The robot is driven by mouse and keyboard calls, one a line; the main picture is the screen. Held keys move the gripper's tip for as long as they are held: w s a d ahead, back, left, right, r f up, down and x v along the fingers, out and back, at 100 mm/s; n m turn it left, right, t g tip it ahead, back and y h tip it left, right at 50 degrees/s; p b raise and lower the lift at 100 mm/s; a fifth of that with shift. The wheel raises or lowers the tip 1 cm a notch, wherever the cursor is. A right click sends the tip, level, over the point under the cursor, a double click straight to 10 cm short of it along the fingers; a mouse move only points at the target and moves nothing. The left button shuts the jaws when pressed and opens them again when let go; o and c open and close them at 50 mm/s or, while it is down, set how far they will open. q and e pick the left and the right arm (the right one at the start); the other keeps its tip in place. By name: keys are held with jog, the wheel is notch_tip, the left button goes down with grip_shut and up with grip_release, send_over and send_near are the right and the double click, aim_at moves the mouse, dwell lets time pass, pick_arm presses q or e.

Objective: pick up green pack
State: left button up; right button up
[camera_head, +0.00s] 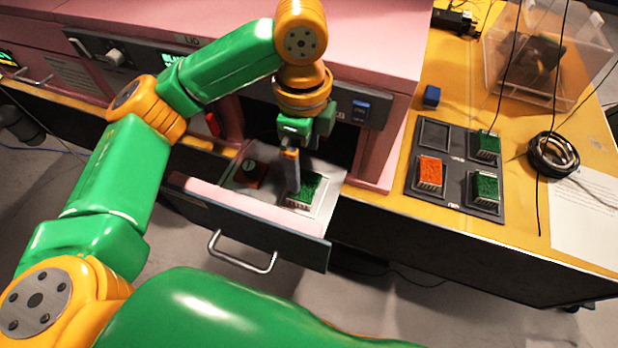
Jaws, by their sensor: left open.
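A green pack (308,187) with a pale base lies in the open drawer (322,236), on a light plate on the drawer floor. My left gripper (293,188) points down into the drawer, just at the left side of this green pack, open, and partly covers it. From this angle I cannot tell whether the fingers touch the pack. Two more green packs sit in a dark tray (457,198) on the yellow table, one at its upper right (486,146) and one at its lower right (484,188). My right gripper is not in view.
An orange pack (430,173) is in the tray's lower left slot; the upper left slot is empty. A dark red item (250,173) is in the drawer's left part. The pink enclosure (370,50) rises behind the drawer. A cable coil (553,155) and clear bin (545,60) are right.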

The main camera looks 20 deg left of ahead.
pick_arm(q)
jog(key=f, duration=0.2)
jog(key=f+p, duration=0.1)
jog(key=f, duration=0.3)
jog(key=shift+s+a+f, duration=0.1)
jog(key=shift+s+f, duration=0.25)
jog(key=shift+s, duration=0.05)
jog(key=shift+w+f, duration=0.1)
jog(key=shift+d, duration=0.2)
jog(key=shift+c, duration=0.9)
jog(key=c, duration=1)
notch_tip(320, 180, up, 8)
jog(key=shift+w+r, duration=0.1)
jog(key=shift+r, duration=0.1)
notch_tip(320, 180, up, 20)
jog(key=p, duration=0.6)
send_over(304, 185)
jog(key=shift+f, duration=0.1)
